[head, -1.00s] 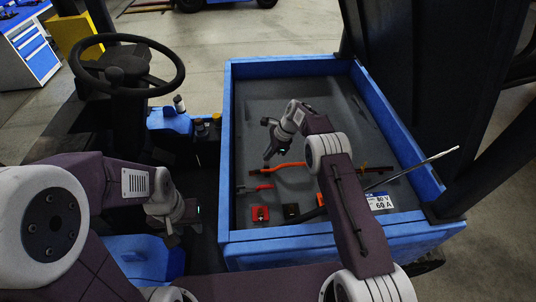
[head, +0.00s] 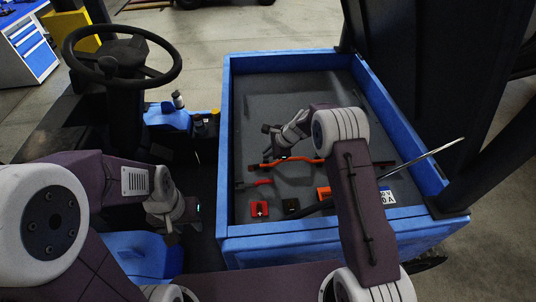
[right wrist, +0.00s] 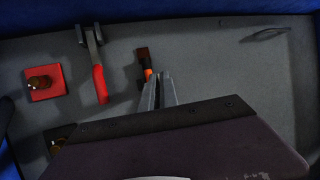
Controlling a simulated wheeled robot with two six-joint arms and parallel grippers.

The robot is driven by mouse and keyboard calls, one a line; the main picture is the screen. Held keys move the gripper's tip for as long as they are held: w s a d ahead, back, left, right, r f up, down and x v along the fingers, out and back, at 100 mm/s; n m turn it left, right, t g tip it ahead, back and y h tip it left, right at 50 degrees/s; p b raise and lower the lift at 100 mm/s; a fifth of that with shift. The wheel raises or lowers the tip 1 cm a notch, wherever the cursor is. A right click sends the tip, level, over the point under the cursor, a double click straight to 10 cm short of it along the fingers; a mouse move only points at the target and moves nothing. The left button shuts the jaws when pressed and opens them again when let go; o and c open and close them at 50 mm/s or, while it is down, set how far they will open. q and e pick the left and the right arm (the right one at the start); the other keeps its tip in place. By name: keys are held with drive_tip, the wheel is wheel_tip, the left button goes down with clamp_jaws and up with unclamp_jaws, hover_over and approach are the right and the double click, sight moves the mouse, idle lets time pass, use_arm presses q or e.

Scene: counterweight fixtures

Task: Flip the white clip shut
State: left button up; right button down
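I cannot make out a white clip for certain in either view. My right gripper (head: 272,142) hangs over the grey floor of the blue-walled tray (head: 228,120) in the head view, close above an orange-red cable (head: 310,161). In the right wrist view its grey fingers (right wrist: 160,84) show close together, beside a dark and orange cable end (right wrist: 147,65). Whether they touch it is unclear. My left gripper (head: 178,228) is outside the tray, low at its left; its fingertips are too dark to read.
A red-handled grey clamp (right wrist: 98,72) and a red block with a brass post (right wrist: 45,82) lie in the tray. A black block (head: 291,206) sits by its near wall. A steering wheel (head: 122,80) stands at left. The tray's far part is bare.

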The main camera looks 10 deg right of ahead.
drive_tip(key=b, duration=0.2)
drive_tip(key=t+b, duration=0.1)
drive_tip(key=b, duration=0.1)
drive_tip(key=shift+s+f, duration=0.25)
drive_tip(key=shift+s, duration=0.15)
use_arm(q)
wheel_tip(320, 180, down, 7)
drive_tip(key=shift+r, duration=0.2)
use_arm(e)
drive_tip(key=shift+r, duration=0.15)
drive_tip(key=c, duration=1.6)
unclamp_jaws()
drive_tip(key=shift+s, duration=0.1)
drive_tip(key=shift+c, duration=0.2)
use_arm(q)
drive_tip(key=shift+s+a, duration=0.1)
